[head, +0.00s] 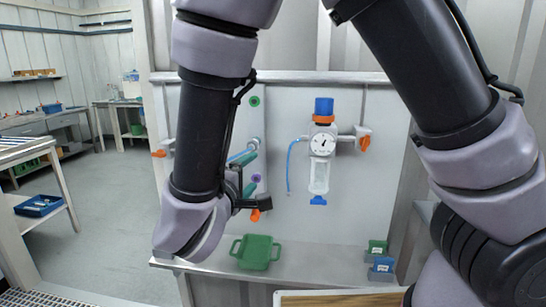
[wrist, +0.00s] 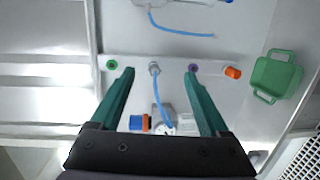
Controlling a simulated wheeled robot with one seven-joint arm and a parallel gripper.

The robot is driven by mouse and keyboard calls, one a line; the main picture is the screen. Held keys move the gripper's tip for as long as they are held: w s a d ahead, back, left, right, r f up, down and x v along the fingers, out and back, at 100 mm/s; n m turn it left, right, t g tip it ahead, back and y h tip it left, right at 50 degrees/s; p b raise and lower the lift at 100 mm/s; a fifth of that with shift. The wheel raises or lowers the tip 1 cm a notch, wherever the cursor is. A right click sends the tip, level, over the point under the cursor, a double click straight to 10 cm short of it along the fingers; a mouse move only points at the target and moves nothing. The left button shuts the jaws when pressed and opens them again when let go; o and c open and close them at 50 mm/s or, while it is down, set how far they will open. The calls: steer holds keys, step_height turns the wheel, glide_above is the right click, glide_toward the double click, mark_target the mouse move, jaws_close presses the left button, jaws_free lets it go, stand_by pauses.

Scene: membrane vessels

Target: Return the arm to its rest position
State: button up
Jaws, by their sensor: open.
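My gripper (wrist: 160,72) is open, with its two teal fingers spread wide in the wrist view. Nothing is held between them. In the head view my gripper (head: 246,167) is partly hidden behind my forearm, in front of the panel. The arm is bent, with its links filling much of the upper and right part of the head view. In the wrist view, a white bar (wrist: 133,63) with green, purple and orange fittings lies beyond the fingers, and a blue tube (wrist: 158,100) shows between them. I cannot tell whether the fingers touch anything.
The gauge unit (head: 322,143) with blue cap and clear bowl hangs on the panel (head: 380,190). A green tray (head: 256,252) sits on the bench ledge (head: 320,262), with green and blue small boxes (head: 380,264) at its right. Open floor (head: 112,200) lies at left.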

steer(key=w+d+r+m+g+h, duration=0.15)
steer(key=d+m+g, duration=0.45)
steer(key=d, duration=0.6)
steer(key=d+r+m+g, duration=0.3)
steer(key=d+m+g, duration=0.3)
steer(key=d, duration=0.6)
steer(key=s+d+r+m+t+y, duration=0.1)
steer(key=s+d+r+m+y, duration=0.1)
steer(key=r, duration=0.4)
steer(key=s+d+r+m+t+y, duration=0.2)
steer(key=d+r+m+y, duration=0.2)
steer(key=r+y, duration=0.2)
steer(key=shift+s+r+m, duration=0.15)
steer(key=shift+s+m, duration=0.05)
steer(key=shift+m, duration=0.2)
